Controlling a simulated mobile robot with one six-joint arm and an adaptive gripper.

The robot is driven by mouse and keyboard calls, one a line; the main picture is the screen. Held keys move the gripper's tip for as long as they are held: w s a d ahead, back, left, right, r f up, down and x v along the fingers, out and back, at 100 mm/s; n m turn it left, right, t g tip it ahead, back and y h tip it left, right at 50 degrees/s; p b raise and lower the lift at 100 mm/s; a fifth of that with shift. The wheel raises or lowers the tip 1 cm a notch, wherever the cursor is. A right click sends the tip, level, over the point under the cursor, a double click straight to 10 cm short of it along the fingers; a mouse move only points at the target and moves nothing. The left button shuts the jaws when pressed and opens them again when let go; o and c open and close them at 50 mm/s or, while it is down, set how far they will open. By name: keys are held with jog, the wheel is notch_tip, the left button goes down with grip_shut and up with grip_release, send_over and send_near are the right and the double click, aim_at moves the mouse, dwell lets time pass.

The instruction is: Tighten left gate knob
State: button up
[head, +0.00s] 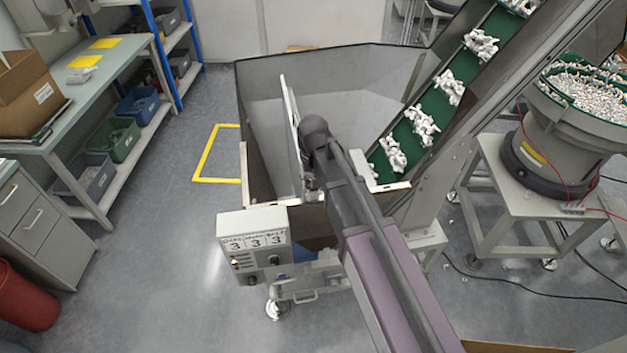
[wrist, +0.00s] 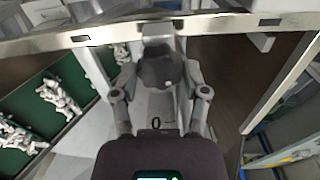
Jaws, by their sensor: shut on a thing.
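In the wrist view a dark grey rounded knob (wrist: 160,68) sits just below a pale metal rim bar (wrist: 215,24), beneath a small grey bracket. My gripper (wrist: 158,75) has a finger on each side of the knob and is shut on it. In the head view my arm reaches to the front of the grey hopper (head: 268,85), beside an upright pale gate plate (head: 291,118). There the knob and my fingertips are hidden behind my arm. Whether the knob is tight cannot be told.
A control box (head: 254,246) hangs at the hopper's front. A green conveyor (head: 422,125) carrying white parts rises at the right; it also shows in the wrist view (wrist: 35,108). A bowl feeder (head: 570,125) stands farther right.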

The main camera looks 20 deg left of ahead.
jog(key=shift+m, duration=1.1)
jog(key=o, duration=1.1)
jog(key=shift+o, duration=0.2)
jog(key=shift+n, duration=0.4)
